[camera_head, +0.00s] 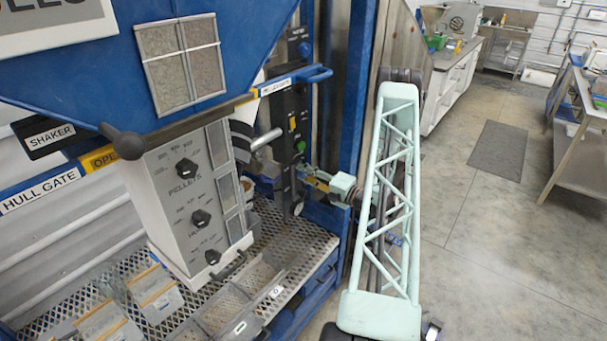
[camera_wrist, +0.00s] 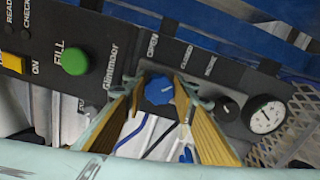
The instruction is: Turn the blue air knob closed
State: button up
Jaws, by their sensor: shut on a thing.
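The blue air knob (camera_wrist: 158,89) sits on a dark control panel (camera_wrist: 232,75) in the wrist view. It has a pale pointer line on its face. My gripper (camera_wrist: 159,98) has its yellow-lined fingers on either side of the knob and is shut on it. Small labels, one of them reading "OPEN", stand on the panel above the knob. In the head view my gripper (camera_head: 308,178) reaches left to the lower part of the black panel (camera_head: 285,135). The knob cannot be made out there.
A green FILL button (camera_wrist: 75,61), a yellow switch (camera_wrist: 13,62), a small black knob (camera_wrist: 228,107) and a round gauge (camera_wrist: 267,116) are near the blue knob. The white PELLETS box (camera_head: 185,195) stands left of the panel, above a perforated deck (camera_head: 300,245). A blue post (camera_head: 358,90) rises close to my arm.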

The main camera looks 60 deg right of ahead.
jog(key=o, duration=0.9)
jog(key=shift+s, duration=0.2)
jog(key=shift+s+a, duration=0.2)
jog(key=shift+s, duration=2.7)
jog(key=shift+s+a, duration=0.15)
jog(key=shift+s, duration=2.75)
